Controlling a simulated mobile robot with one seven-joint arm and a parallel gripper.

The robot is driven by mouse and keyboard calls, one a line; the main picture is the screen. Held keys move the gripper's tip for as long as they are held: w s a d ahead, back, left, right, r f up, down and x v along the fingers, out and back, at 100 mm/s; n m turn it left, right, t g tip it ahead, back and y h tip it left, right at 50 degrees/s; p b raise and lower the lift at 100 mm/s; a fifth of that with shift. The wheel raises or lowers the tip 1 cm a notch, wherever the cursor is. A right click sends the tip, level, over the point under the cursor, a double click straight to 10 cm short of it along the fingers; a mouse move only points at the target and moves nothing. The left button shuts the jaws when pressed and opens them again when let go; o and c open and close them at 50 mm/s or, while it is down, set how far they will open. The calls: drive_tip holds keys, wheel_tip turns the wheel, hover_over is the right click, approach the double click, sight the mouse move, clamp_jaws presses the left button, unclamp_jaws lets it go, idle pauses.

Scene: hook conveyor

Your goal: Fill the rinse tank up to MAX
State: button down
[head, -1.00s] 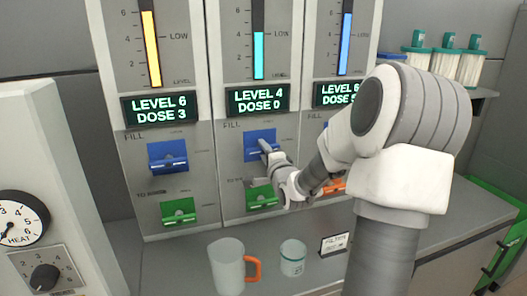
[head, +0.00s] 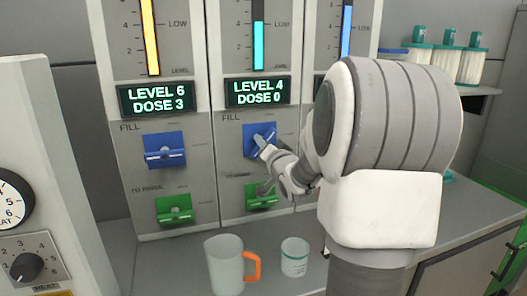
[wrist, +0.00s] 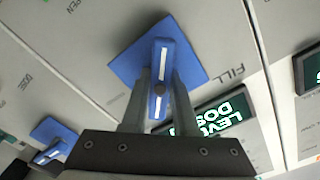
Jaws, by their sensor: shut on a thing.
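The middle column's blue FILL handle (head: 262,131) sits on a blue plate above a green handle (head: 262,203). My gripper (head: 266,145) reaches it from the right. In the wrist view the fingers lie on either side of the blue FILL handle (wrist: 160,58), which has a white stripe and looks turned across its plate; the gripper is shut on it. The middle display (head: 258,92) reads LEVEL 4, DOSE 0. The teal level bar (head: 258,45) tops out near LOW. The MAX mark is out of view, and I cannot tell which part is the rinse tank.
The left column has a blue handle (head: 164,151), a green handle (head: 174,210) and a display (head: 157,97) reading LEVEL 6, DOSE 3. My arm hides much of the right column. A mug (head: 225,265) with an orange handle and a small cup (head: 294,258) stand on the counter below.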

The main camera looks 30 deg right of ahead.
drive_tip(key=shift+n+b, duration=0.75)
drive_tip(key=shift+n, duration=0.45)
drive_tip(key=c, duration=0.7)
unclamp_jaws()
drive_tip(key=shift+s, duration=0.1)
